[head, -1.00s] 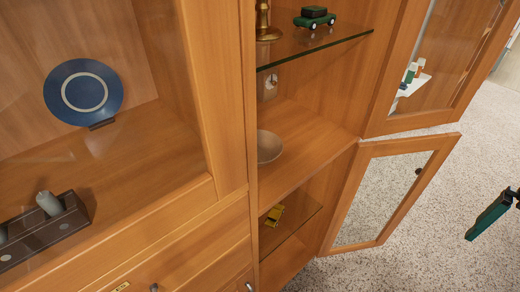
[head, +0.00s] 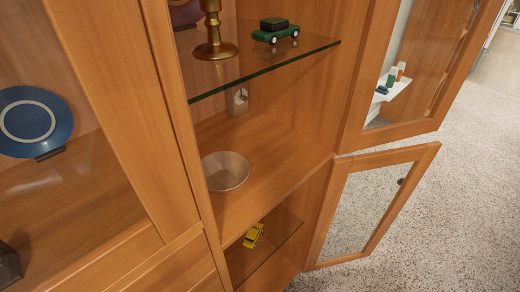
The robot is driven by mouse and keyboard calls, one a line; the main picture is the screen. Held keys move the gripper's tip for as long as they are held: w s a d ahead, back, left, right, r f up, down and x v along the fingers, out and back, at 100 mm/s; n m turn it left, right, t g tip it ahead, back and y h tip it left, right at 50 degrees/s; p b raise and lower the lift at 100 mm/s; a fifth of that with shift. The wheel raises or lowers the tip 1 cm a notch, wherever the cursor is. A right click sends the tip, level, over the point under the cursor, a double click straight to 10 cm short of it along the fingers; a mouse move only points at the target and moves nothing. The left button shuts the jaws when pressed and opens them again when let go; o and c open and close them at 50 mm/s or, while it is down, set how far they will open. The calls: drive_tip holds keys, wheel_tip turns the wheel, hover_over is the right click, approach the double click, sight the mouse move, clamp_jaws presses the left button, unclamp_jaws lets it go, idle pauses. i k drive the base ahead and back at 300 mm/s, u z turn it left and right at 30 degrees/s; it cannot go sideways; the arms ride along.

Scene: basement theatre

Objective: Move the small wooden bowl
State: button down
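A small round bowl (head: 226,171), pale brownish-grey, sits upright on the middle wooden shelf (head: 262,158) of the cabinet in the head view. It stands near the shelf's left side, and its inside looks empty. No other bowl shows. My gripper is not in the head view now, so I cannot see where it is relative to the bowl.
Two glass-paned doors stand open at the right, an upper one (head: 433,62) and a lower one (head: 372,201). A glass shelf (head: 262,62) above the bowl bears a brass candlestick (head: 214,32) and a green toy car (head: 275,30). A yellow toy car (head: 253,235) sits below. Speckled floor (head: 470,190) is clear at right.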

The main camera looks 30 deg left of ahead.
sight(223, 171)
drive_tip(key=z, duration=1.1)
drive_tip(key=k, duration=0.5)
drive_tip(key=u, duration=3.3)
